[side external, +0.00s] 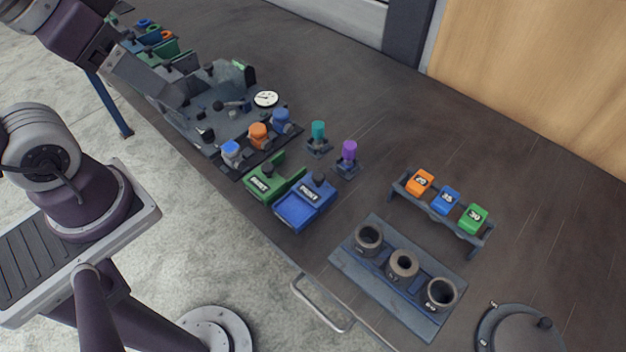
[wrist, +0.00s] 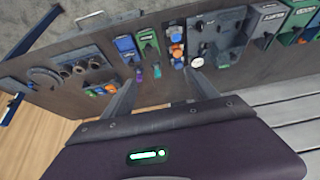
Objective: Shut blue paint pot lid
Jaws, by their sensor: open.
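The blue paint pot (side external: 298,212) is a blue box labelled PAINT, near the front edge of the bench in the side view. A blue panel with a dark knob (side external: 319,179) is at its back right; I cannot tell whether this lid is fully down or raised. The blue pot also shows small in the wrist view (wrist: 126,46), left of the green one. My gripper (wrist: 162,80) is open and empty in the wrist view, high above the bench and well away from the pot. My arm comes in at the upper left of the side view.
A green paint pot (side external: 262,187) stands beside the blue one. Orange and blue capped pieces (side external: 258,134) stand close behind. Teal (side external: 318,131) and purple (side external: 349,150) pegs are nearby. A block of round sockets (side external: 403,264) and a rack (side external: 440,208) of coloured blocks are to the right.

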